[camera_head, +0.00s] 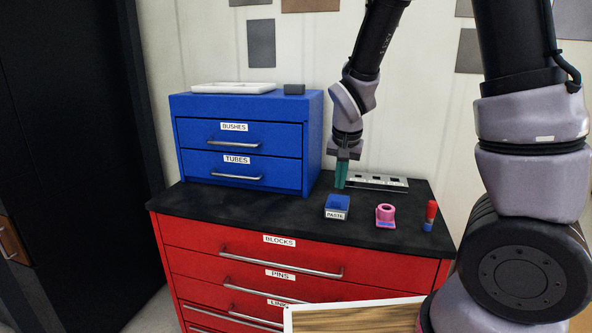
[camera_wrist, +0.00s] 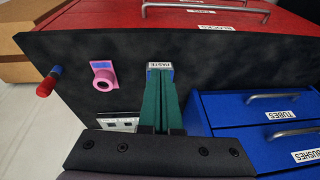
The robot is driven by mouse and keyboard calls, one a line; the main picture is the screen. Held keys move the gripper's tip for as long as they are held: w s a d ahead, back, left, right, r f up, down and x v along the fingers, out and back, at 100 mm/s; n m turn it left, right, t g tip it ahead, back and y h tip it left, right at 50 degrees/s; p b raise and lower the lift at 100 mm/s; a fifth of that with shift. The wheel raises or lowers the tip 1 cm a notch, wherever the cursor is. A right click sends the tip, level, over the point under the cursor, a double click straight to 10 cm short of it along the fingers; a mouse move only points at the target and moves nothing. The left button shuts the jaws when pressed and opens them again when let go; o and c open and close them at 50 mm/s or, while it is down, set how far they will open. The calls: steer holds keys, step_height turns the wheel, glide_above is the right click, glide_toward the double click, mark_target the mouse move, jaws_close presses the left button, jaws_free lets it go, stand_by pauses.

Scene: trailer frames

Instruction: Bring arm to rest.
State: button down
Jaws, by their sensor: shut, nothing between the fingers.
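My gripper (camera_head: 342,174) hangs from my arm above the black top of the red cabinet, pointing down. Its green fingers also show in the wrist view (camera_wrist: 161,100), close together and with nothing between them. In the head view it is behind the blue paste box (camera_head: 337,205) and right of the blue drawer unit (camera_head: 245,140). In the wrist view the paste box (camera_wrist: 160,67) shows just beyond the fingertips, partly covered by them. I cannot tell how high the tips are above the top.
A pink ring-shaped part (camera_head: 385,214) and a red and blue piece (camera_head: 430,215) stand on the black cabinet top (camera_head: 290,222). A metal plate with holes (camera_head: 385,182) is behind. A white tray (camera_head: 233,88) and dark block (camera_head: 294,89) sit on the drawer unit.

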steer(key=s+d+r+t+y, duration=0.1)
steer(key=s+d+r, duration=0.3)
steer(key=s+r, duration=0.4)
steer(key=s+d+r+t+y, duration=0.1)
steer(key=s+d+r, duration=0.4)
steer(key=r, duration=0.9)
steer(key=s+t, duration=0.1)
steer(key=s, duration=0.2)
steer(key=shift+d+r+t, duration=0.2)
steer(key=shift+r+t, duration=0.15)
steer(key=shift+t, duration=0.05)
